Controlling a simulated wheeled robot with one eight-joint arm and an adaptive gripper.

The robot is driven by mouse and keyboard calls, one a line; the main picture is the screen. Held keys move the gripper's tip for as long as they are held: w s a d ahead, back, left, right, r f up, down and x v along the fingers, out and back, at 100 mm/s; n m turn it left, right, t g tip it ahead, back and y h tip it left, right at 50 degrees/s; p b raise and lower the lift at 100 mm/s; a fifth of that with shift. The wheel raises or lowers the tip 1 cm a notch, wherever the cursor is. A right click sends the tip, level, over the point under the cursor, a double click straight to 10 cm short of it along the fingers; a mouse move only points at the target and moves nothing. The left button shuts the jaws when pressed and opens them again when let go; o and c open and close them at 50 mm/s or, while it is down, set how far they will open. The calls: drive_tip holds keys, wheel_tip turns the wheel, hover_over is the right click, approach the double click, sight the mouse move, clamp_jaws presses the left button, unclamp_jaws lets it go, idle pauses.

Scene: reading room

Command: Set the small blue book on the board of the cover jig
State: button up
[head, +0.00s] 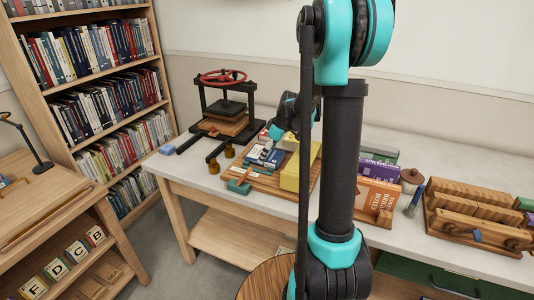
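A wooden board (277,186), which looks like the cover jig, lies on the pale bench. Its right part is partly hidden behind my arm. A yellow block (290,172) stands on its right side. A blue book-like piece with white (267,157) lies on the board's left part among other small pieces; I cannot tell for sure that it is the small blue book. My gripper (277,131) is above the far side of the board, near a red piece (263,137). Its fingers are small and partly hidden, so I cannot tell whether they hold anything.
A press with a red wheel (222,77) stands at the back left. A small light-blue block (170,149) lies near the bench's left end. Small brown pots (229,150) stand left of the board. Upright books (377,193) and a wooden rack (478,222) stand to the right.

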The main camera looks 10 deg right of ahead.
drive_tip(key=o, duration=1.4)
wheel_tip(320, 180, up, 9)
idle(0.5)
drive_tip(key=shift+s, duration=0.1)
